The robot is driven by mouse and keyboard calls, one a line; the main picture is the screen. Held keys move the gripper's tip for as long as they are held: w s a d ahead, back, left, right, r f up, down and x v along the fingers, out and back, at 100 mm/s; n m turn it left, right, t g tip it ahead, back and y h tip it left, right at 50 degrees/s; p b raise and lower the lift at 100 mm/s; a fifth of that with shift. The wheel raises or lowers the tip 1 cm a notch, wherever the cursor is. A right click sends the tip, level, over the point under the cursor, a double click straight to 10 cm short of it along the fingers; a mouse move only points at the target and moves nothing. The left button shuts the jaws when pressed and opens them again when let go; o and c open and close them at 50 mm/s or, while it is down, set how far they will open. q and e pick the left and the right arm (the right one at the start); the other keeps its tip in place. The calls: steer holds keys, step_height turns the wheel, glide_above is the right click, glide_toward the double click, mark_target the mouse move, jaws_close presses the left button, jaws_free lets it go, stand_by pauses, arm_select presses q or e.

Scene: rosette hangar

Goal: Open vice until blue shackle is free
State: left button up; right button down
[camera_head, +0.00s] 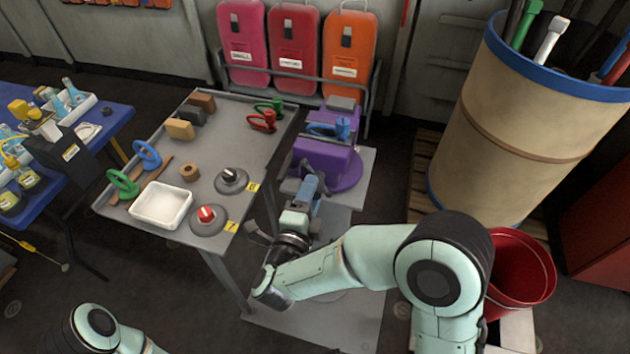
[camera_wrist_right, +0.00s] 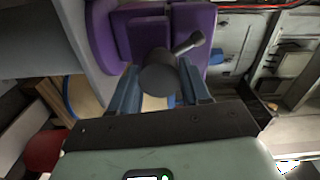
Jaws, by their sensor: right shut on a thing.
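The purple vice (camera_head: 322,160) stands on a grey stand right of the table. The blue shackle (camera_head: 342,128) sits at the vice's top, by its jaws; I cannot tell how tightly it is gripped. My right gripper (camera_head: 313,184) is at the vice's near side. In the right wrist view, its blue fingers (camera_wrist_right: 160,92) are on either side of the dark screw head (camera_wrist_right: 158,74), shut on the vice handle (camera_wrist_right: 188,43), whose bar slants up to the right. My left gripper is out of view; only part of my left arm shows at bottom left.
The grey table (camera_head: 220,150) holds a white tray (camera_head: 160,205), two round knobs, blocks, and other blue, green and red shackle-like pieces. A large drum (camera_head: 530,130) and a red bucket (camera_head: 525,270) stand at right. Coloured cases (camera_head: 292,50) stand behind the vice.

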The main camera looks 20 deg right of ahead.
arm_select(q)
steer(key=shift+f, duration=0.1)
arm_select(e)
steer(key=c, duration=1.9)
jaws_free()
steer(key=n+p, duration=0.4)
steer(key=n, duration=0.1)
steer(key=n+p, duration=0.2)
steer(key=n, duration=0.1)
steer(key=shift+a+r, duration=0.15)
steer(key=shift+r, duration=0.2)
steer(key=n+p, duration=0.4)
steer(key=n, duration=0.1)
steer(key=shift+n, duration=0.3)
jaws_close()
steer(key=shift+o, duration=0.2)
jaws_free()
steer(key=shift+f+n+p, duration=0.15)
steer(key=shift+n+p, duration=0.15)
steer(key=shift+n, duration=0.2)
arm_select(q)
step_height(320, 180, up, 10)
arm_select(e)
steer(key=shift+s+f, duration=0.1)
steer(key=shift+f, duration=0.05)
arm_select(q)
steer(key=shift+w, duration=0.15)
